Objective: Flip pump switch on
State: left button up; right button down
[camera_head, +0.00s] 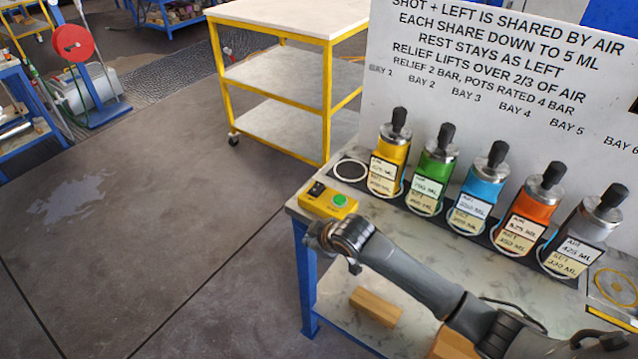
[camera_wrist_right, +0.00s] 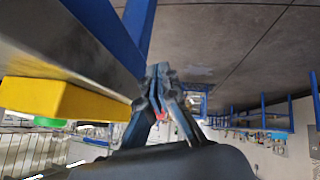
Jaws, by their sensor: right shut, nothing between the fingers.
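The yellow control box (camera_head: 328,204) sits at the near left corner of the bench top. It carries a black switch (camera_head: 317,188) on its left and a round green button (camera_head: 340,200) on its right. The switch's setting is too small to tell. My right gripper (camera_head: 320,238) is shut and empty, just in front of the box near the bench edge, apart from it. In the right wrist view, the shut fingers (camera_wrist_right: 163,85) point along the bench edge, with the yellow box (camera_wrist_right: 70,100) to their left. The black switch is not visible there. My left gripper is out of view.
Several coloured vessels, the yellow one (camera_head: 388,168) leftmost, stand in a dark rack behind my right arm. An empty white ring (camera_head: 351,170) is beside them. A lettered white board (camera_head: 490,60) stands behind.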

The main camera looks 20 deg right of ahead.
jog(key=w+d+r+n, duration=0.1)
jog(key=w+r, duration=0.2)
jog(key=r, duration=0.3)
jog(key=w+d+r+n+t, duration=0.1)
jog(key=w+d+r, duration=0.1)
jog(key=r, duration=0.4)
jog(key=w+d+r+n+t, duration=0.1)
jog(key=w+r+n, duration=0.1)
jog(key=w+r, duration=0.3)
notch_tip(320, 180, up, 2)
jog(key=shift+d+h, duration=0.3)
jog(key=shift+d, duration=0.05)
jog(key=shift+f, duration=0.15)
jog(key=b, duration=0.9)
send_over(320, 188)
notch_tip(320, 188, down, 7)
jog(key=shift+a+r, duration=0.15)
jog(key=shift+f+p, duration=0.35)
jog(key=shift+p, duration=0.1)
jog(key=shift+f, duration=0.5)
jog(key=shift+f, duration=0.15)
